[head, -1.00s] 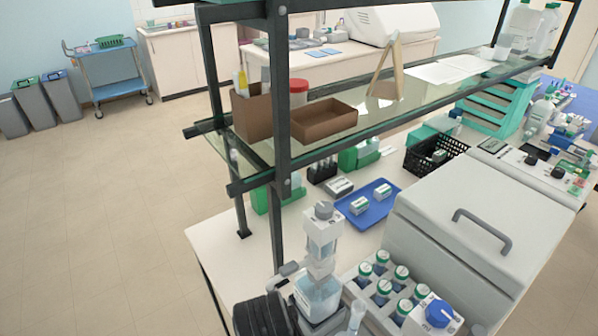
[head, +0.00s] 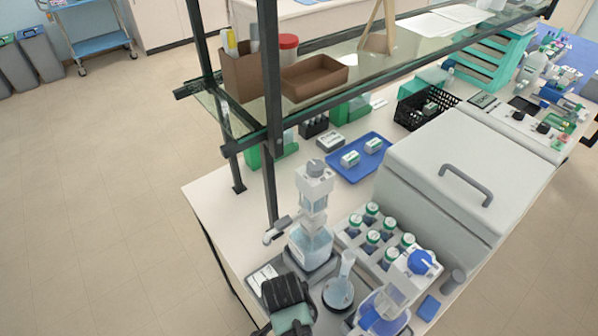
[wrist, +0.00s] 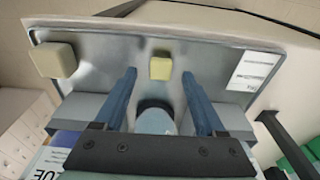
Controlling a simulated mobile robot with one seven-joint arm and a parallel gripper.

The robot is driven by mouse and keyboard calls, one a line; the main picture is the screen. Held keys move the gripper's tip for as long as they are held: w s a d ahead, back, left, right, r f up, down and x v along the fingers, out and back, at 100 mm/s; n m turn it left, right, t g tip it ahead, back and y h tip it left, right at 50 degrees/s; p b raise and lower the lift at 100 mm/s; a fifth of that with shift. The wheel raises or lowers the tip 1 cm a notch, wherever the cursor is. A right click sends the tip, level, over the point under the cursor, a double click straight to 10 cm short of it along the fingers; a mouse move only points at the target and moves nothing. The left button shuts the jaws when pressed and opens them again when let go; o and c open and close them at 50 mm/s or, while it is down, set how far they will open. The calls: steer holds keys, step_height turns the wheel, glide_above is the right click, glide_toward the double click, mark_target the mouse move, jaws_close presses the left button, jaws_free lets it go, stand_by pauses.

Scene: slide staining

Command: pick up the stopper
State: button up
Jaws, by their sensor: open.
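My gripper (wrist: 159,76) is open, its two blue fingers spread apart in the wrist view. A rounded pale object (wrist: 155,116) shows low between the fingers, apart from both; its lower part is hidden by my gripper body. Beyond the fingertips, a small pale yellow block (wrist: 161,68) lies on a shiny grey metal surface (wrist: 105,62), with a similar yellow block (wrist: 55,61) to the left. I cannot tell for sure which of these is the stopper. In the head view my dark wrist covers part of the bench's near left corner, and the fingertips are not clear.
A dispenser bottle (head: 312,252) stands close beside my wrist. A narrow-necked flask (head: 340,290) is to its right. Several green-capped bottles (head: 372,238) stand in a rack near a large grey lidded box (head: 470,150). A shelf post (head: 270,180) rises behind.

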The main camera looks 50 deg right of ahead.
steer(key=shift+d+f, duration=0.15)
steer(key=shift+f, duration=0.9)
jaws_close()
